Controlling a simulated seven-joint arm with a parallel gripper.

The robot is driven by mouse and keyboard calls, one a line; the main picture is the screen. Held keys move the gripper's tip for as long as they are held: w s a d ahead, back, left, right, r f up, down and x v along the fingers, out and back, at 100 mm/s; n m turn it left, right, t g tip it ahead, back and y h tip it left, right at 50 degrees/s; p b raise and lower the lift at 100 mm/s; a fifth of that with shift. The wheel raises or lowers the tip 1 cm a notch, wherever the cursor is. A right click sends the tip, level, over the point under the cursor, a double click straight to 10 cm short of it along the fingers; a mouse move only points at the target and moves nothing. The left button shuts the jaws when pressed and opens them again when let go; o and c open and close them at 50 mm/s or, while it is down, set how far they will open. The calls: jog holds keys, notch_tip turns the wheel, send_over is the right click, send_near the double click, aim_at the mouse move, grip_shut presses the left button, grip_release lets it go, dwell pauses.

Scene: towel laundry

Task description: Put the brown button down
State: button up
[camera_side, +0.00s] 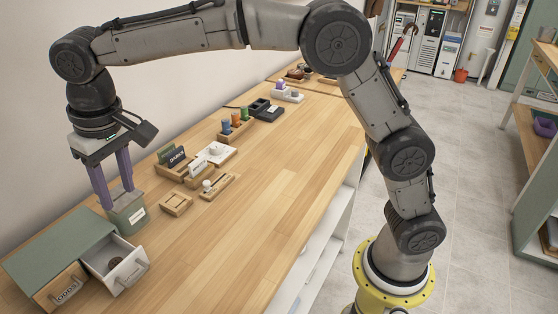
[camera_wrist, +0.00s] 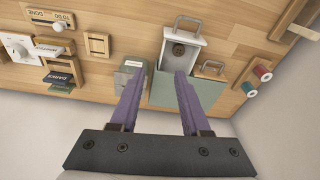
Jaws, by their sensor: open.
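The brown button (camera_wrist: 179,50) lies on the floor of the open white drawer (camera_wrist: 196,44). In the side view the button (camera_side: 115,264) is a small dark round spot inside the drawer (camera_side: 132,268). The drawer sticks out of a green-topped cabinet (camera_side: 52,243). My gripper (camera_side: 118,197), with two purple fingers, is open and empty. It points down above the green bin (camera_side: 128,214) beside the cabinet. In the wrist view my gripper (camera_wrist: 158,75) has its fingertips wide apart, with the bin by the left one and the cabinet by the right one. Its exact height is unclear.
A wooden drawer labelled ODDS (camera_side: 64,290) is shut beside the open one. The bench front is clear (camera_side: 260,210).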

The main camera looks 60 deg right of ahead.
jog(key=s+d+r+t, duration=0.1)
jog(key=s+d+r, duration=0.2)
jog(key=s+d, duration=0.45)
jog(key=s+d+r+t, duration=0.15)
jog(key=s+d, duration=0.35)
jog(key=d, duration=0.5)
jog(key=s+d+f, duration=0.3)
jog(key=s+d, duration=0.1)
jog(key=s, duration=0.3)
jog(key=s+d+f+m+t, duration=0.1)
jog(key=s+d+f, duration=0.2)
jog(key=s, duration=0.5)
jog(key=shift+s+d+f, duration=0.15)
jog(key=shift+d, duration=0.25)
